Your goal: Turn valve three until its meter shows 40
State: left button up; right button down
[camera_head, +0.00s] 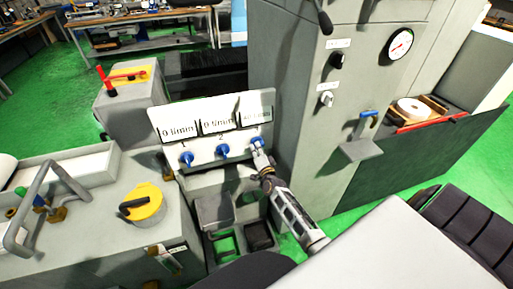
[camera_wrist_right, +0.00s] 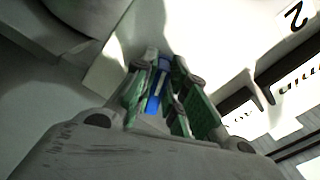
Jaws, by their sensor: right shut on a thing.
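A white panel (camera_head: 188,108) carries three meters in a row, with blue valves below them. Valve one (camera_head: 187,158) and valve two (camera_head: 222,150) stand free under meters that read 0 l/min. Valve three (camera_head: 256,141) is at the right end, partly hidden by my right gripper (camera_head: 260,157). The third meter (camera_head: 255,112) lies in shadow; its figure looks like 40 but is hard to read. In the right wrist view the blue handle of valve three (camera_wrist_right: 154,103) sits between the green-padded fingers of my right gripper (camera_wrist_right: 158,82), which is shut on it. My left gripper is out of view.
A tall grey cabinet (camera_head: 290,95) with a gauge (camera_head: 399,44) and knobs stands close to the right of the panel. Small bins (camera_head: 225,245) lie below the panel.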

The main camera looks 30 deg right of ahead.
jog(key=shift+f+n+p, duration=0.2)
jog(key=shift+n+p, duration=0.2)
jog(key=shift+n, duration=0.8)
jog(key=c, duration=1.4)
grip_release()
jog(key=shift+c, duration=0.2)
jog(key=shift+s, duration=0.2)
jog(key=v, duration=1.1)
jog(key=shift+s, duration=0.3)
jog(key=shift+a, duration=0.15)
